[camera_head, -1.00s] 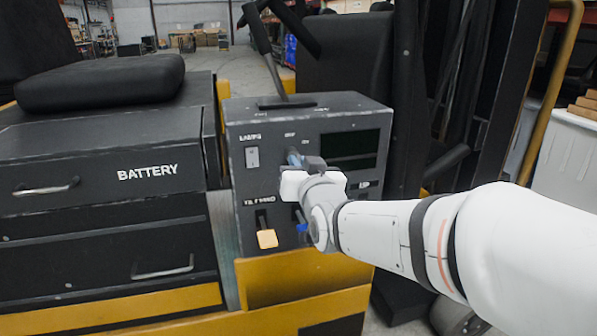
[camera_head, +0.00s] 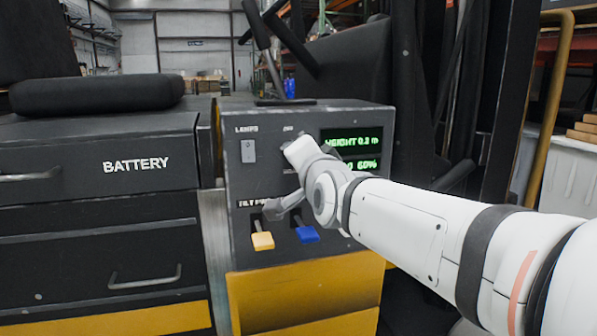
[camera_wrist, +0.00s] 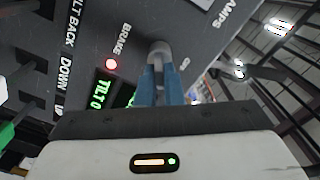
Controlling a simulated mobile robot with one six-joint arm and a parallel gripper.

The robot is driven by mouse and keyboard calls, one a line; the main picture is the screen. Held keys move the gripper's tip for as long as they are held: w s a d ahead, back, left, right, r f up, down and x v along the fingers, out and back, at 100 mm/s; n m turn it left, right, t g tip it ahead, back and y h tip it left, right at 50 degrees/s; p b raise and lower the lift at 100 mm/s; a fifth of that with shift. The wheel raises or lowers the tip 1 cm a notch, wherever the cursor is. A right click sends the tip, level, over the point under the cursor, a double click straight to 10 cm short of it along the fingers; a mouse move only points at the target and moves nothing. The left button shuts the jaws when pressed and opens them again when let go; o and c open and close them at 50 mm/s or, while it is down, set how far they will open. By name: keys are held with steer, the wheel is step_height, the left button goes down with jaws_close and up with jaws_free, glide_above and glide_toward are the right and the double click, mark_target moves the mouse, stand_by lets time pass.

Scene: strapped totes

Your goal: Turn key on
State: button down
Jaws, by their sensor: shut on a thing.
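The grey key switch (camera_wrist: 159,50) shows in the wrist view on the dark control panel (camera_head: 240,185). The blue fingers of my gripper (camera_wrist: 160,78) are shut on its knob. In the head view my white wrist hides the key and the fingertips, just left of the display (camera_head: 352,142). The display is lit green and reads HEIGHT 0.2 m on its upper line and 60% on its lower line. In the wrist view a red lamp (camera_wrist: 111,64) glows beside the word BRAKE.
The lamps switch (camera_head: 248,151) is at the panel's upper left. A yellow lever (camera_head: 262,241) and a blue lever (camera_head: 307,234) are below my wrist. A black steering column rises above the panel. The battery drawer unit (camera_head: 90,165) stands to the left.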

steer(key=shift+m+b, duration=0.4)
steer(key=shift+m, duration=0.1)
steer(key=c, duration=1.6)
jaws_free()
steer(key=shift+o, duration=0.2)
